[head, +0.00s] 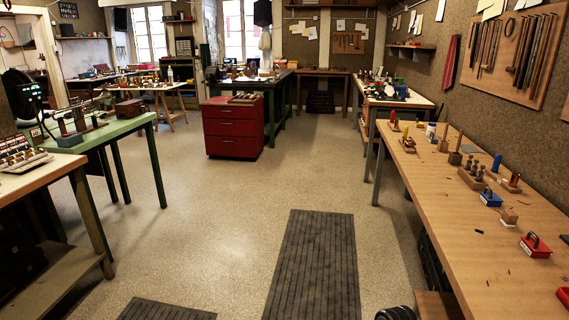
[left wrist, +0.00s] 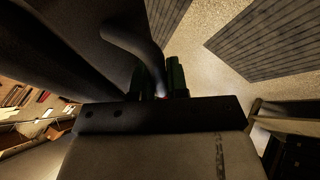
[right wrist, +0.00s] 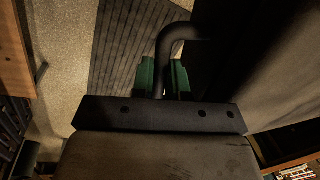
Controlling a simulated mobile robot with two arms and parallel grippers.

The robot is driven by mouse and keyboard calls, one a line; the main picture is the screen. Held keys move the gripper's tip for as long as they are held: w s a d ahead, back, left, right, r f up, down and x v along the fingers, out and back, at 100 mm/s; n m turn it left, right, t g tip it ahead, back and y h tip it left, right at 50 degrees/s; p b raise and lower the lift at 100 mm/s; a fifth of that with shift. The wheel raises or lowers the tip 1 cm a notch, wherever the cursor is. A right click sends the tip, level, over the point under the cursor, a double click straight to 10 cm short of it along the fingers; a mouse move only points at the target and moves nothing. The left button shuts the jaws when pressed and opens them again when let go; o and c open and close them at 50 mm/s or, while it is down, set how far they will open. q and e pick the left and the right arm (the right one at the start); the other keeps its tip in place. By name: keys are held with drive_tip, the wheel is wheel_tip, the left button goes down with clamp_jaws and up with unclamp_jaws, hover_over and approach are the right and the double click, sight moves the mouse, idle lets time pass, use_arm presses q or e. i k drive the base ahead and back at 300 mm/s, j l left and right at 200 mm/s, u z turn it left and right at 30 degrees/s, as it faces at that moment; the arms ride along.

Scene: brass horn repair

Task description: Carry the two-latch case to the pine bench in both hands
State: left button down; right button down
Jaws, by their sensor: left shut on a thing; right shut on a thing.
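The two-latch case shows only as a dark mass at the left of the left wrist view (left wrist: 45,50) and at the right of the right wrist view (right wrist: 230,50). Its latches cannot be made out. My left gripper (left wrist: 162,80) has green fingers shut on a dark curved handle (left wrist: 135,40). My right gripper (right wrist: 163,78) is shut on a similar bent handle (right wrist: 175,33). Neither gripper nor the case shows in the head view. A long pale wood-topped bench (head: 440,205) runs along the right wall; I cannot tell if it is the pine bench.
Small tools and coloured blocks stand on the right bench. A red drawer cabinet (head: 233,132) stands mid-room beside a dark green bench (head: 272,85). A green table (head: 110,132) stands left. Dark slatted mats (head: 315,265) lie on the floor. The speckled floor (head: 225,205) between is open.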

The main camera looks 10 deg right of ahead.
sight(500, 280)
drive_tip(key=i, duration=2.4)
drive_tip(key=i+z, duration=0.2)
drive_tip(key=z, duration=0.2)
drive_tip(key=i+j+z, duration=0.1)
drive_tip(key=i+z, duration=0.15)
drive_tip(key=z, duration=2.7)
